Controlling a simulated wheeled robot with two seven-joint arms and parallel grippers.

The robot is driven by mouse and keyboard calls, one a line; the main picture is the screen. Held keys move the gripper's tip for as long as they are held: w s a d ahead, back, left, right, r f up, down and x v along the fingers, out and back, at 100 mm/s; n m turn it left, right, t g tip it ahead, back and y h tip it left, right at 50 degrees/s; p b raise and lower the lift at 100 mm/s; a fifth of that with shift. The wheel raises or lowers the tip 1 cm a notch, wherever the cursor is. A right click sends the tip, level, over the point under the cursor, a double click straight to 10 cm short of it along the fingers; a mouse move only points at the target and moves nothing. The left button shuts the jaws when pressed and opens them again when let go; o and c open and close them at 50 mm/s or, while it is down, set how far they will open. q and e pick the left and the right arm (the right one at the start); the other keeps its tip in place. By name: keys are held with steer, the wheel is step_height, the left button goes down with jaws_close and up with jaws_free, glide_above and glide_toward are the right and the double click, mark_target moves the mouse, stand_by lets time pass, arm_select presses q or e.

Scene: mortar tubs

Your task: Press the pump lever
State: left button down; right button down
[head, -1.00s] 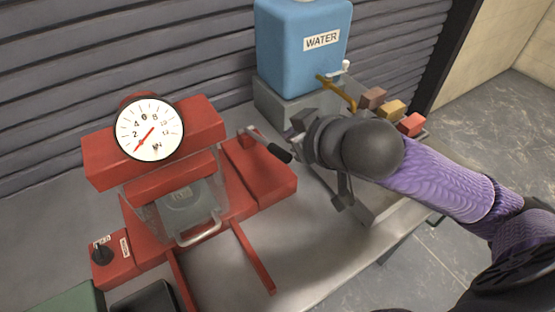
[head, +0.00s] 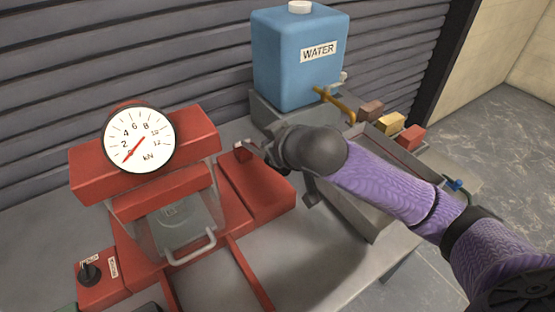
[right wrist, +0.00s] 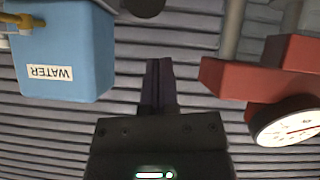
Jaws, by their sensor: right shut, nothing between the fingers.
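The pump lever (head: 254,148) is on the red pump base (head: 262,190), right of the press. Only its red pivot end and a bit of metal show in the head view; its black handle is hidden behind my right gripper and wrist. My right gripper is right at the lever in the head view, but I cannot tell whether it touches it. In the right wrist view my right gripper (right wrist: 158,65) is shut and empty, and no lever shows there. The round gauge (head: 138,140) has its needle at the low end. My left gripper is not in view.
A blue water tank (head: 300,60) with a brass tap (head: 335,97) stands on a grey block behind my right arm. Brown, yellow and red blocks (head: 390,124) sit on the right. A clear guard with a handle (head: 190,247) fronts the press. A ribbed shutter is behind.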

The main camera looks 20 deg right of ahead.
steer(key=shift+s+d+f, duration=0.2)
steer(key=shift+s+f, duration=0.1)
steer(key=shift+f, duration=0.3)
steer(key=shift+s+d+f, duration=0.15)
steer(key=shift+s+f, duration=0.1)
steer(key=shift+f, duration=0.35)
steer(key=shift+f+b, duration=0.15)
steer(key=shift+b, duration=0.15)
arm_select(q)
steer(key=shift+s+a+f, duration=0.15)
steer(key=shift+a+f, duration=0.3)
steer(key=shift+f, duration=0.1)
arm_select(e)
steer(key=shift+f, duration=0.15)
